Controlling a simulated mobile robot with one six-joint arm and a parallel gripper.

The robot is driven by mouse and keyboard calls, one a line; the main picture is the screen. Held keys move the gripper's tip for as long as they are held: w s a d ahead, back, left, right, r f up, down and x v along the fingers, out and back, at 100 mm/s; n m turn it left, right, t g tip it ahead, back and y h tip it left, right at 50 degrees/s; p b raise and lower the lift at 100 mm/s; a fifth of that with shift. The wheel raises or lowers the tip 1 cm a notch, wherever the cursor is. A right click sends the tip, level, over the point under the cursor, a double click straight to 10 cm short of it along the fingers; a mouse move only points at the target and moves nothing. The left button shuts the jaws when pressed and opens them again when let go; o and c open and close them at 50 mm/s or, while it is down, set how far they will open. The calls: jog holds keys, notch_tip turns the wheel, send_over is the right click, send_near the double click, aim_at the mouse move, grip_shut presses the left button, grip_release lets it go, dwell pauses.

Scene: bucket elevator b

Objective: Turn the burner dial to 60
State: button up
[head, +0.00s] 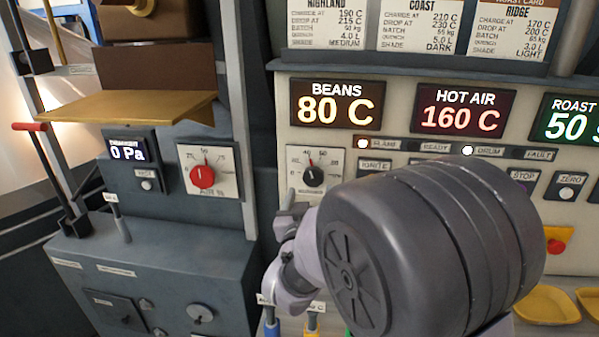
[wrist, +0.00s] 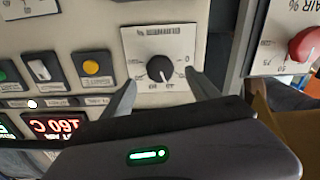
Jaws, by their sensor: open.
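The burner dial (head: 313,175) is a black knob on a white scale plate on the cream panel, below the BEANS display. Its pointer stands almost straight up, near the 40 mark and left of the 60 mark. In the wrist view the dial (wrist: 160,68) appears upside down, between the two fingers. My gripper (wrist: 160,77) is open, one finger on each side of the knob, with visible gaps. I cannot tell how far the fingertips are from the panel. In the head view my arm hides most of my gripper (head: 291,213), just below and left of the dial.
The red AIR % knob (head: 202,176) is on the grey cabinet to the left. The BEANS display (head: 336,105) reads 80 C and HOT AIR (head: 463,109) reads 160 C. The IGNITE button (head: 375,165) sits just right of the dial. A brass tray (head: 130,108) juts out at left.

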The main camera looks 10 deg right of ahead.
aim_at(312, 180)
jog(key=x, duration=0.6)
jog(key=shift+w+d, duration=0.1)
jog(key=shift+w, duration=0.2)
jog(key=shift+c, duration=0.4)
jog(key=c, duration=1.3)
jog(key=m+b, duration=0.1)
jog(key=b, duration=0.1)
jog(key=m+b, duration=0.1)
jog(key=b, duration=0.2)
jog(key=shift+f, duration=0.35)
jog(key=m+b, duration=0.4)
jog(key=b, duration=0.1)
jog(key=shift+r+b, duration=0.1)
jog(key=shift+b, duration=0.3)
jog(key=shift+r+m+b, duration=0.15)
jog(key=shift+m+b, duration=0.65)
jog(key=shift+b, duration=0.15)
jog(key=shift+r, duration=0.1)
